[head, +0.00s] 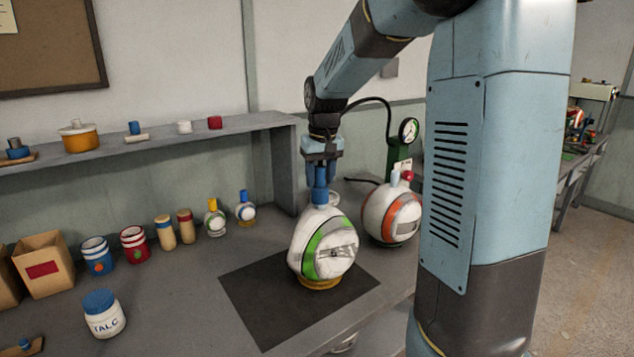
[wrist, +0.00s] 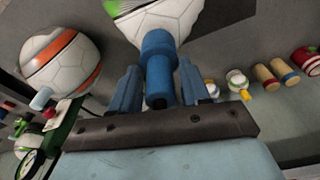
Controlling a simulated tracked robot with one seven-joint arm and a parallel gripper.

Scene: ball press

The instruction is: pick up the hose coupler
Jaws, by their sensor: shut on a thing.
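The hose coupler (head: 320,188) is a blue stepped cylinder standing upright at the top of a white ball (head: 309,238) with a green and grey band. My gripper (head: 321,168) points down over it. In the wrist view the coupler (wrist: 158,62) sits between my two blue fingers, and my gripper (wrist: 157,78) is shut on it. The coupler's wide lower end meets the ball's top. I cannot tell whether it is fixed to the ball.
The ball sits on a yellow ring (head: 320,283) on a dark mat (head: 262,305). A second ball (head: 381,213) with an orange band stands close at right, near a green gauge stand (head: 404,152). Jars and bottles line the left; a shelf (head: 220,131) runs behind.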

